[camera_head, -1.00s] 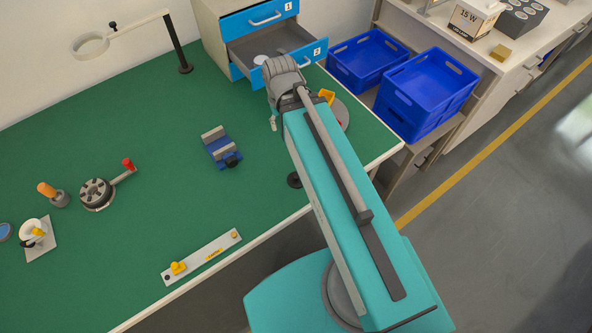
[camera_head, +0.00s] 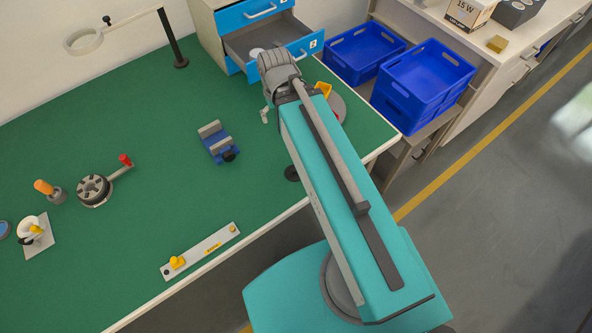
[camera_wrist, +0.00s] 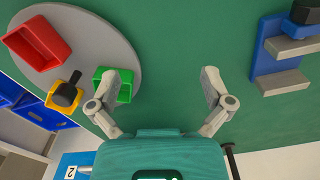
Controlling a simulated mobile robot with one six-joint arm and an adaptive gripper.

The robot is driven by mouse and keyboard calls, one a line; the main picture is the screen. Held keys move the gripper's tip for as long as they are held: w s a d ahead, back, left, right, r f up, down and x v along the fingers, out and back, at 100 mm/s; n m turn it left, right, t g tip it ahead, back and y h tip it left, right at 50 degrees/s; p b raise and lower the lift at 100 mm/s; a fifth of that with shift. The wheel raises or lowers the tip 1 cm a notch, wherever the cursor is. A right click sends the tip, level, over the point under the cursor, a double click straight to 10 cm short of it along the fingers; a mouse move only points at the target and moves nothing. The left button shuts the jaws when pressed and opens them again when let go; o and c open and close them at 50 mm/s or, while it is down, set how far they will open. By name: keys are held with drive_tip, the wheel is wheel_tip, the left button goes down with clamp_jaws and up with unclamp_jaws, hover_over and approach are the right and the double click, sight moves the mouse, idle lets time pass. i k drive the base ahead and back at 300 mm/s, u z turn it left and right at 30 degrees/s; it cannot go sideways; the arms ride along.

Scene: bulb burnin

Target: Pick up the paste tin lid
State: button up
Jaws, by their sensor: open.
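I cannot pick out the paste tin lid for certain. A pale round thing (camera_head: 256,53) lies in the open drawer (camera_head: 280,40), partly hidden by my arm. A blue-topped round thing (camera_head: 4,230) sits at the far left edge of the bench, cut off by the frame. My gripper (camera_wrist: 166,74) is open and empty in the wrist view, with bare green mat (camera_wrist: 175,40) between its fingers. In the head view my arm mostly hides it, above the mat in front of the drawers.
A round grey turntable (camera_wrist: 115,50) with red (camera_wrist: 38,42), yellow (camera_wrist: 57,95) and green (camera_wrist: 112,84) bins is beside the gripper. A blue vise (camera_head: 218,146) stands on the mat. A magnifier lamp (camera_head: 180,40) stands behind. Blue crates (camera_head: 425,80) are at the right.

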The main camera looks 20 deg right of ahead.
sight(290, 173)
drive_tip(key=z, duration=0.3)
drive_tip(key=k, duration=1)
drive_tip(key=u, duration=0.2)
